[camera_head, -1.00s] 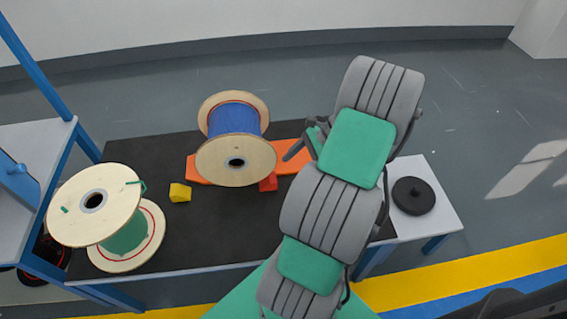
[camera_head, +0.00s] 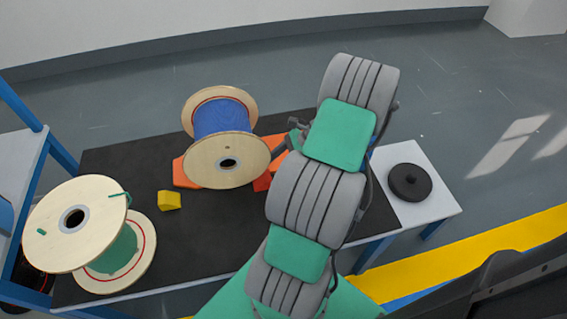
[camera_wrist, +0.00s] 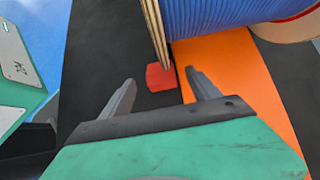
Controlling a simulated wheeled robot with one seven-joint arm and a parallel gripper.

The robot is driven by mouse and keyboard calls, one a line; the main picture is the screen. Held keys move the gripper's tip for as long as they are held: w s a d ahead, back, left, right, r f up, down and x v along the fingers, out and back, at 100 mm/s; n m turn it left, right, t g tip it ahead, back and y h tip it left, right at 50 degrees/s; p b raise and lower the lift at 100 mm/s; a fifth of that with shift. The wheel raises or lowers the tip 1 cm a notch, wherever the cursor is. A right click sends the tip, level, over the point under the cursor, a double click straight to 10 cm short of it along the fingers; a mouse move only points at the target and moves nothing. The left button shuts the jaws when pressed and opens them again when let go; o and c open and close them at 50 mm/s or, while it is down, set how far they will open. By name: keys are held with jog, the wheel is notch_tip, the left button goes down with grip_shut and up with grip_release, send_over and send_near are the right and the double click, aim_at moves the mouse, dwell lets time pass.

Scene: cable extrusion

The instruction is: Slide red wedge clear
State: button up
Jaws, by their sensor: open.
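The red wedge (camera_head: 262,182) lies on the black table mat at the front right of the blue cable spool (camera_head: 222,117), close to the spool's wooden flange. In the wrist view the red wedge (camera_wrist: 160,77) sits beside the flange edge, at the border of the orange plate (camera_wrist: 235,80). My gripper (camera_wrist: 158,82) is open and empty, its two fingers spread, with the wedge ahead of and between the fingertips. In the head view my gripper (camera_head: 281,147) is right of the spool, partly hidden by my arm.
A yellow wedge (camera_head: 169,200) lies left of the spool. A green cable spool (camera_head: 118,252) stands at the table's left front. A black disc (camera_head: 410,182) sits on the white right end. The black mat (camera_head: 215,230) is bare in front of the blue spool.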

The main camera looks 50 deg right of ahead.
aim_at(266, 176)
jog(key=shift+b+x, duration=0.3)
jog(key=shift+x, duration=1.3)
jog(key=shift+c, duration=0.4)
jog(key=c, duration=1.4)
jog(key=shift+s+d+r, duration=0.1)
jog(key=shift+d, duration=0.05)
